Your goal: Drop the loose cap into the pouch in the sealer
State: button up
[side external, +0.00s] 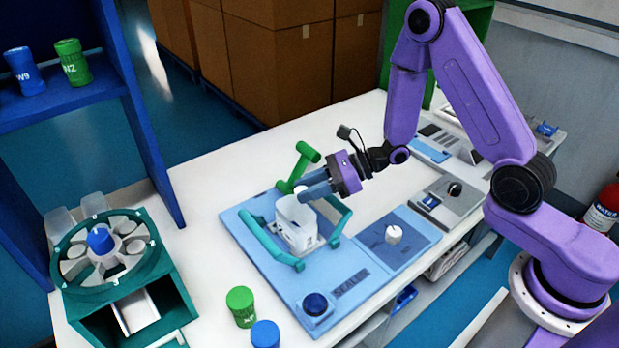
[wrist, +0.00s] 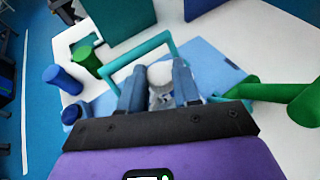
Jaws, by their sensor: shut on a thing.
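My gripper (side external: 308,188) is shut on a small white cap (side external: 300,190), above the open top of the pouch. In the wrist view, the white cap (wrist: 160,72) sits between the two blue fingers of my gripper (wrist: 158,84). The pale, translucent pouch (side external: 290,212) stands upright in the sealer (side external: 254,266), between its teal side bars. In the wrist view the pouch (wrist: 161,97) is mostly hidden behind the fingers and cap. Whether the cap touches the pouch rim cannot be told.
A green lever (side external: 299,166) rises behind the pouch. A white piece (side external: 393,235) sits on the blue pad at right. A carousel (side external: 147,262) stands at left. Green (side external: 241,305) and blue (side external: 265,334) containers stand at the front. The table behind the sealer is clear.

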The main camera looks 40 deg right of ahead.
jog(key=shift+f, duration=0.3)
jog(key=o, duration=1.1)
jog(key=shift+d, duration=0.1)
jog(key=shift+v, duration=8.6)
jog(key=shift+s, duration=0.1)
